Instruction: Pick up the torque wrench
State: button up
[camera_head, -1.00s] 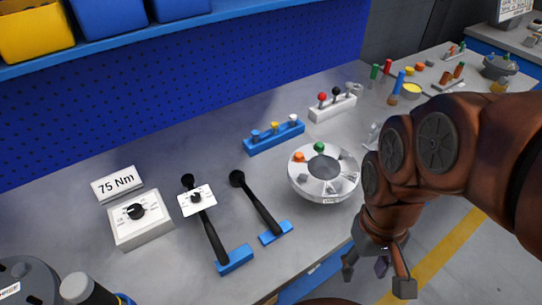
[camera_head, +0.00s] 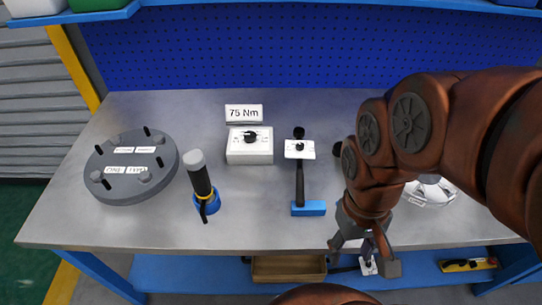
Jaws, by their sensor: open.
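The torque wrench (camera_head: 300,182) appears to be the long black tool with a white dial plate near its far end and a blue block at its near end. It lies on the grey workbench (camera_head: 255,228), pointing away from me. My gripper (camera_head: 362,257) is open and empty, fingers down, near the bench's front edge to the right of the wrench and apart from it.
A white dial box (camera_head: 250,152) and a "75 Nm" sign (camera_head: 244,112) stand left of the wrench. Further left are a black-and-blue cylindrical tool (camera_head: 200,180) and a grey flanged disc (camera_head: 130,168). A white round tray (camera_head: 432,190) is partly behind my arm. Bench front-centre is clear.

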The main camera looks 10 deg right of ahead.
aim_at(299, 132)
jog(key=z, duration=1.6)
jog(key=k, duration=1.2)
jog(key=u, duration=2)
jog(key=i, duration=0.5)
jog(key=z, duration=0.05)
